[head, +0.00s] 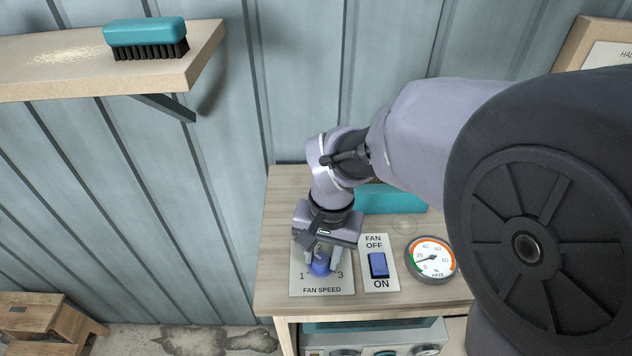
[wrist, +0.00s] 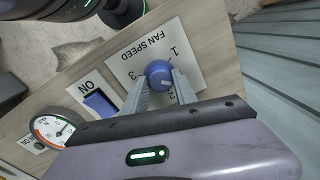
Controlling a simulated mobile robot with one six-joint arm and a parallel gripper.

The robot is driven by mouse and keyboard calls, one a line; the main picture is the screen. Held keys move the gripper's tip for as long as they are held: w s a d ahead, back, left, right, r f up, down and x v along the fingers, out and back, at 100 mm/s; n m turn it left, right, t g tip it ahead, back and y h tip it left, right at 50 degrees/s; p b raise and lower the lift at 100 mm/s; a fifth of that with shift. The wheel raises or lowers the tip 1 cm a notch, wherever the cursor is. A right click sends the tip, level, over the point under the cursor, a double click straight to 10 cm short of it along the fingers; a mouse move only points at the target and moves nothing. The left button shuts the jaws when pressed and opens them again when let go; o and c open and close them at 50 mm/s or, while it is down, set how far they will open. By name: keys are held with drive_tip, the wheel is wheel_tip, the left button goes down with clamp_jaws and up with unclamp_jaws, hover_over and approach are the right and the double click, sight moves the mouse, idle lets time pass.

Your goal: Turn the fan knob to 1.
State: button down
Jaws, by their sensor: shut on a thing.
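The blue fan knob (head: 320,267) sits on the white FAN SPEED plate (head: 322,284), with 1 at its left and 3 at its right in the head view. My gripper (head: 324,258) comes down from above, with its two fingers on either side of the knob. In the wrist view my gripper (wrist: 160,82) is shut on the knob (wrist: 158,73). A pale mark on the knob appears to face the 2, which is partly hidden by the gripper in the wrist view. In the head view the gripper hides the 2.
Right of the plate are a blue FAN OFF/ON switch (head: 378,265) and a round haze gauge (head: 432,258). A teal object (head: 390,198) lies behind on the wooden top (head: 275,240). A shelf (head: 60,75) holding a teal brush (head: 146,38) is at upper left.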

drive_tip(key=n, duration=0.3)
drive_tip(key=shift+n, duration=0.3)
drive_tip(key=n+p, duration=0.1)
drive_tip(key=n, duration=0.2)
drive_tip(key=shift+n, duration=0.3)
drive_tip(key=n+p, duration=0.1)
drive_tip(key=n, duration=0.2)
drive_tip(key=shift+w+a+n+g, duration=0.1)
drive_tip(key=shift+n+g, duration=0.2)
drive_tip(key=shift+n+p, duration=0.4)
drive_tip(key=shift+n, duration=1.2)
drive_tip(key=c, duration=1)
unclamp_jaws()
